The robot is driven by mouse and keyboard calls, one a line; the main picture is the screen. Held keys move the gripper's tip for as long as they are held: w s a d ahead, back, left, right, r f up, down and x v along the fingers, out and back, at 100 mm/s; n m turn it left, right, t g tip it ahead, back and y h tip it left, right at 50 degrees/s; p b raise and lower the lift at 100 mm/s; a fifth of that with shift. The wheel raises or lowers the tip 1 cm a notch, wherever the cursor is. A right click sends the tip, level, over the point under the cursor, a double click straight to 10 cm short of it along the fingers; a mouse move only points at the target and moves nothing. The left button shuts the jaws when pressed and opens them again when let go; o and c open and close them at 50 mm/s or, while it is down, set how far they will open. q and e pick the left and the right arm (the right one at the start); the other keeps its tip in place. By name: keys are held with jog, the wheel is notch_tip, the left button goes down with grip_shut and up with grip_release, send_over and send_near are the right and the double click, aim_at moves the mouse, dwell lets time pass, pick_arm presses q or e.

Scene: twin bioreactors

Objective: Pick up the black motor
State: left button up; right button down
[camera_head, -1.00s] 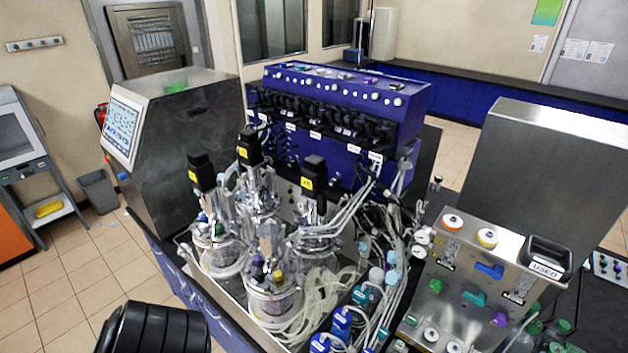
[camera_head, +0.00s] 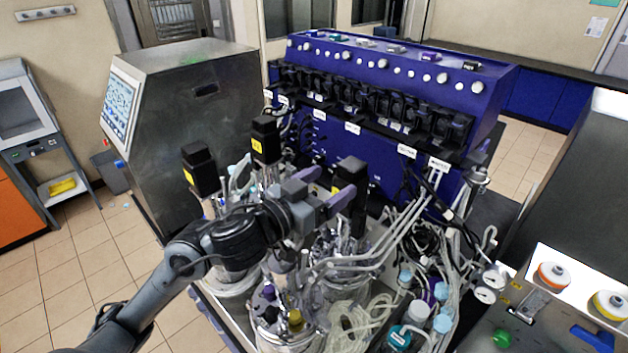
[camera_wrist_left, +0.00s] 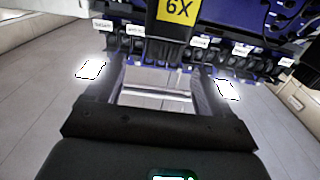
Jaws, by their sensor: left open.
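Three black motors with yellow labels stand upright on the glass vessels in the head view: one at left (camera_head: 199,170), one at the back (camera_head: 265,138) and one at right (camera_head: 352,184). My left gripper (camera_head: 332,185) is open at the right motor, its two purple-grey fingers pointing at it. Whether the fingers touch or flank it is unclear in the head view. In the left wrist view, a black motor with a yellow "6X" label (camera_wrist_left: 177,12) is at the top, centred between the fingers (camera_wrist_left: 160,82). My right gripper is out of view.
A blue controller block (camera_head: 400,85) with black pump heads stands close behind the motors. Steel pipes and tubing (camera_head: 400,235) crowd the right side of the vessels. A steel cabinet (camera_head: 190,125) stands at left. Bottles with coloured caps (camera_head: 405,320) stand at front right.

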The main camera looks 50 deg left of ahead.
aim_at(358, 160)
pick_arm(q)
jog(key=w, duration=0.5)
jog(key=shift+a+r, duration=0.2)
jog(key=w, duration=0.4)
jog(key=shift+w+a+r, duration=0.15)
jog(key=shift+a, duration=0.2)
jog(key=shift+w, duration=0.45)
jog(key=shift+c, duration=0.5)
grip_shut()
